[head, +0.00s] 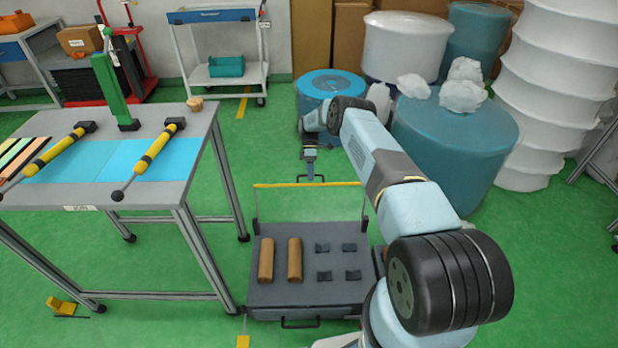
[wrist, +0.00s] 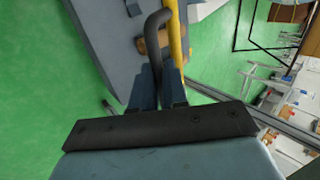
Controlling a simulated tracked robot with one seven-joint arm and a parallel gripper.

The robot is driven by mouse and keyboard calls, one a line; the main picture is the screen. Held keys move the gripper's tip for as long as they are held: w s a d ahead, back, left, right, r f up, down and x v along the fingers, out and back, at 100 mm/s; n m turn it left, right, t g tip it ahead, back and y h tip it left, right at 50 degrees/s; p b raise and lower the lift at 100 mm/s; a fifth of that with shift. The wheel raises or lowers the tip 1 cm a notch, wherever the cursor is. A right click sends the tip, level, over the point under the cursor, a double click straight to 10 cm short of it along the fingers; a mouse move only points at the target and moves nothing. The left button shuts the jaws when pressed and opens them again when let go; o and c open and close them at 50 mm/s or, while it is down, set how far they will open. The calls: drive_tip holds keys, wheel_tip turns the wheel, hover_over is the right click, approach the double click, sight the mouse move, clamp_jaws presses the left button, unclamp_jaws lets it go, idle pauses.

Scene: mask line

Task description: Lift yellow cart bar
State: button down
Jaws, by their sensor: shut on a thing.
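The yellow cart bar (head: 275,185) spans the far end of the grey cart (head: 330,293), above its deck on two thin uprights. A black curved handle (wrist: 157,30) stands beside the bar, which also shows in the wrist view (wrist: 176,40). My gripper (wrist: 160,85) is shut on this black handle, with the yellow bar close to its right in the wrist view. In the head view my gripper (head: 310,158) is small and points down at the bar from its far side. How the handle joins the bar is hard to see.
Two brown cylinders (head: 294,260) and several small dark blocks (head: 322,275) lie on the cart. A workbench (head: 205,130) with yellow-black tools stands close on the left. Blue drums (head: 455,140) and white rolls (head: 550,95) stand at the right. Green floor is open behind the cart.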

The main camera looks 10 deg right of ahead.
drive_tip(key=shift+w+d+f, duration=0.4)
drive_tip(key=shift+w+f, duration=0.4)
drive_tip(key=shift+f, duration=0.05)
drive_tip(key=shift+d, duration=0.2)
drive_tip(key=c, duration=1.2)
unclamp_jaws()
drive_tip(key=shift+o, duration=0.2)
drive_tip(key=shift+w+f, duration=0.15)
drive_tip(key=shift+f, duration=0.05)
drive_tip(key=shift+a+r, duration=0.15)
